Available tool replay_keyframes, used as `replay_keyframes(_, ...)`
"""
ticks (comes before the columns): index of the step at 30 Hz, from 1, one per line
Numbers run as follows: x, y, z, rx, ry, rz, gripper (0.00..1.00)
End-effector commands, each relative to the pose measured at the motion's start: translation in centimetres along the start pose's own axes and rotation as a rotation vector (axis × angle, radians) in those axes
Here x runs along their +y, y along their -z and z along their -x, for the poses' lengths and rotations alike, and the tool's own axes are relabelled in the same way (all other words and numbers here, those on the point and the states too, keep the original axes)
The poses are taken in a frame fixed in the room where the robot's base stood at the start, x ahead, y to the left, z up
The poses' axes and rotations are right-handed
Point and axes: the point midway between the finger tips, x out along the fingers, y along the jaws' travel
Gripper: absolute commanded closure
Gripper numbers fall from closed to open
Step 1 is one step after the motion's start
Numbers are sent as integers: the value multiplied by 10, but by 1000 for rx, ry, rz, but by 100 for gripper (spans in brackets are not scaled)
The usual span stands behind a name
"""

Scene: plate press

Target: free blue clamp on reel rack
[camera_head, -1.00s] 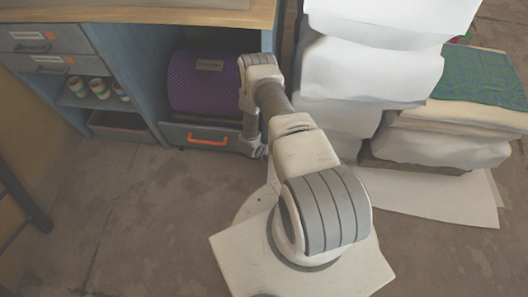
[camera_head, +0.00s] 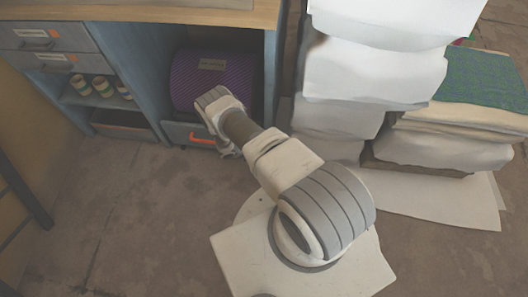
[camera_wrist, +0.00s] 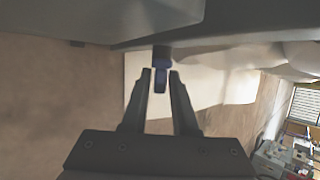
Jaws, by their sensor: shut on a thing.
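The clamp hangs below a grey edge at the top of the picture. In the head view, a purple reel (camera_head: 213,84) with a label sits in the open bay of the blue-grey cabinet. Below it is a grey front with an orange handle (camera_head: 201,138), partly covered by my arm. My arm reaches to this front, and its wrist hides the clamp and fingers there.
Stacked white bundles (camera_head: 375,70) stand close on the right, beside a green patterned cloth (camera_head: 485,80). White sheets (camera_head: 440,198) lie on the floor. The floor at front left is clear.

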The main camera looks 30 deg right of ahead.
Motion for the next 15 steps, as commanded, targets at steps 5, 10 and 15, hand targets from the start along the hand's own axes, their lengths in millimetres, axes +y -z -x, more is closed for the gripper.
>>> replay_keyframes(5, 4, -1, 0, -4, 68, 30, 100)
replay_keyframes(10, 4, 0, 0, -3, 126, 54, 100)
replay_keyframes(15, 5, -1, 0, -4, 164, 69, 100)
